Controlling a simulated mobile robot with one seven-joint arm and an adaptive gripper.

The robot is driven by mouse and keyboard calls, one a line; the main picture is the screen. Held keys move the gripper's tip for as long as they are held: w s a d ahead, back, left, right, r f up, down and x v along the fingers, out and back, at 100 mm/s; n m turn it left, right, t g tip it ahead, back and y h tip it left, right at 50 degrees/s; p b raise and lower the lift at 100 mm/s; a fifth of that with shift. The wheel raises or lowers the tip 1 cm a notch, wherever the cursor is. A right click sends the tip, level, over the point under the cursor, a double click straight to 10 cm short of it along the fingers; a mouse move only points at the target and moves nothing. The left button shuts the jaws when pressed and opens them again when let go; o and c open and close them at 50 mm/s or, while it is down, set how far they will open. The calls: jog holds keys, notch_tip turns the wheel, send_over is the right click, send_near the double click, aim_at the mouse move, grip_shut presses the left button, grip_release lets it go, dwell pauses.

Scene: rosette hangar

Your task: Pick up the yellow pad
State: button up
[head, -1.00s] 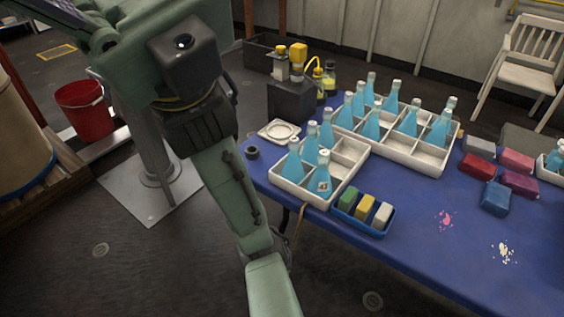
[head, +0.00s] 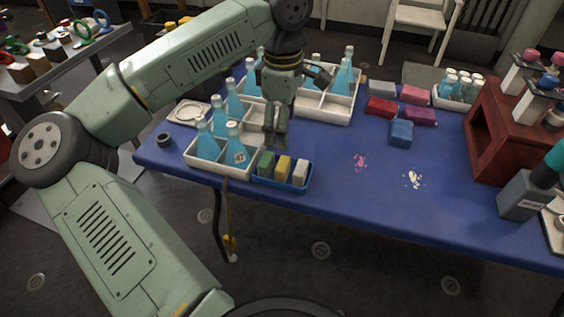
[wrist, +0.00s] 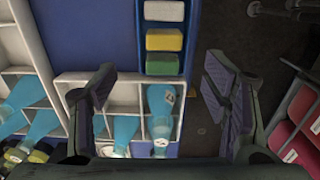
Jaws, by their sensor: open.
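The yellow pad (head: 282,168) stands between a green pad (head: 265,164) and a white pad (head: 300,173) in a small blue tray (head: 283,185) at the table's front edge. In the wrist view the yellow pad (wrist: 163,40) is in the middle of the row, ahead of the fingertips. The green pad (wrist: 162,64) lies nearer to them. My gripper (head: 276,140) points down just behind and above the tray.
A white divided crate (head: 212,168) with blue bottles adjoins the tray on the left. Another bottle crate (head: 335,108) stands behind. Coloured blocks (head: 401,132), two spills (head: 413,179) and a red rack (head: 500,120) are to the right. The front middle of the blue table (head: 350,200) is clear.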

send_over(283, 163)
notch_tip(283, 163, down, 5)
jog(key=shift+w+a+r+p, duration=0.1)
jog(key=shift+w+p, duration=0.05)
jog(key=shift+p, duration=0.25)
jog(key=shift+s+f+p, duration=0.15)
jog(key=shift+f+p, duration=0.4)
jog(key=shift+f, duration=0.95)
jog(key=shift+s+f+p, duration=0.1)
jog(key=shift+f+p, duration=0.4)
jog(key=shift+f, duration=0.95)
jog(key=shift+c, duration=0.5)
jog(key=c, duration=0.7)
jog(key=shift+c, duration=0.2)
jog(key=shift+r+b, duration=0.4)
jog(key=shift+r, duration=0.15)
notch_tip(283, 163, up, 2)
jog(key=shift+r+b, duration=0.2)
jog(key=shift+b, duration=0.35)
jog(key=s+a+b, duration=0.1)
jog(key=s+b, duration=0.1)
jog(key=s, duration=0.6)
jog(key=s+a+r+b, duration=0.1)
jog(key=s+a+b, duration=0.1)
jog(key=s, duration=0.5)
jog(key=shift+s+r, duration=0.25)
jog(key=shift+s, duration=0.1)
